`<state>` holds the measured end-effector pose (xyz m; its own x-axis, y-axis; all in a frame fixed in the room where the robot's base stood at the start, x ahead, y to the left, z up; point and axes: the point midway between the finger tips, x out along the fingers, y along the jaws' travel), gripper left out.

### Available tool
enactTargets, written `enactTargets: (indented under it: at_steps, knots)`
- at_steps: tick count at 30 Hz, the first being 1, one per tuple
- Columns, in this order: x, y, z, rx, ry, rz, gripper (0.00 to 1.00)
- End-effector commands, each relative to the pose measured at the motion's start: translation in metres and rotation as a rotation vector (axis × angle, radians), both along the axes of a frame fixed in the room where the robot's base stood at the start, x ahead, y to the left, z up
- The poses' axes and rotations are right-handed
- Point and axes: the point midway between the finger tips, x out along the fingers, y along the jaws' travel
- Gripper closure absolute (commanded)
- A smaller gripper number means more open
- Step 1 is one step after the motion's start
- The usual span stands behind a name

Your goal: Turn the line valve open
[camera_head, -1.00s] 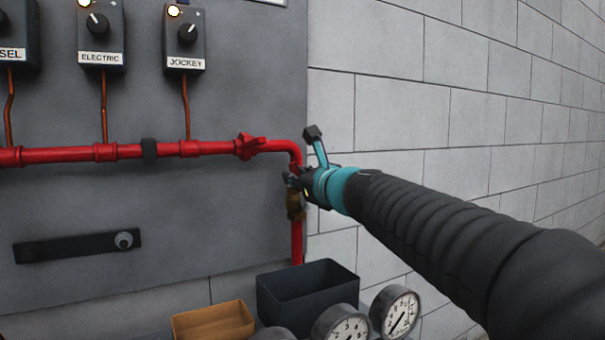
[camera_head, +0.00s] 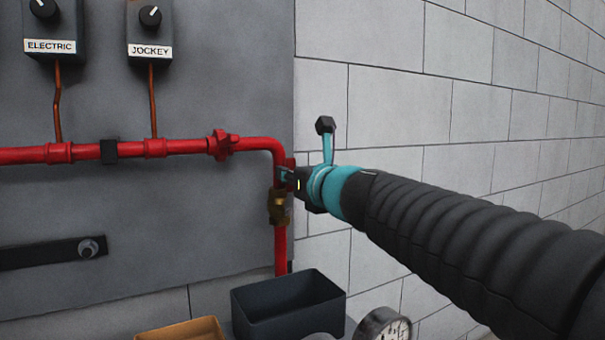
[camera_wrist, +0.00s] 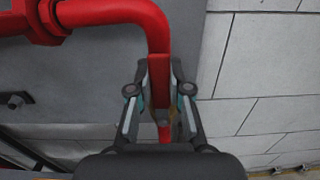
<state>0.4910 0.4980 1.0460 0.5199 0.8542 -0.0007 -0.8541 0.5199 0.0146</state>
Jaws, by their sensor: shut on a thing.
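The line valve (camera_head: 278,206) has a brass body on the vertical red pipe, just below the bend. Its red handle (camera_wrist: 160,82) shows in the wrist view as a flat bar between my fingers. My gripper (camera_head: 287,176) is at the valve from the right, and it also shows in the wrist view (camera_wrist: 158,72). Its two fingers are shut on the handle, one on each side. The gripper hides most of the handle in the head view, and the brass body is mostly hidden in the wrist view.
The red pipe (camera_head: 185,147) runs along the grey panel, with a red fitting (camera_head: 222,143) left of the bend. A dark open bin (camera_head: 290,305), an orange bin (camera_head: 180,332) and a gauge (camera_head: 383,325) lie below. The block wall (camera_head: 450,90) at right is bare.

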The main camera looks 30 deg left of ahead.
Motion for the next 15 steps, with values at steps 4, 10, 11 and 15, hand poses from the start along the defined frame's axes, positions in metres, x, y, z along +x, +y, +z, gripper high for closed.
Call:
enactTargets:
  at_steps: [4, 10, 11, 15]
  knots:
    - [-0.0015, 0.0013, 0.003, 0.006, 0.0, 0.005, 1.0]
    - [0.0, -0.0013, 0.003, 0.005, -0.001, 0.002, 0.55]
    - [0.0004, -0.0018, 0.0029, 0.004, 0.0, 0.001, 0.55]
    - [0.0014, -0.003, 0.0024, 0.004, 0.0, -0.002, 0.55]
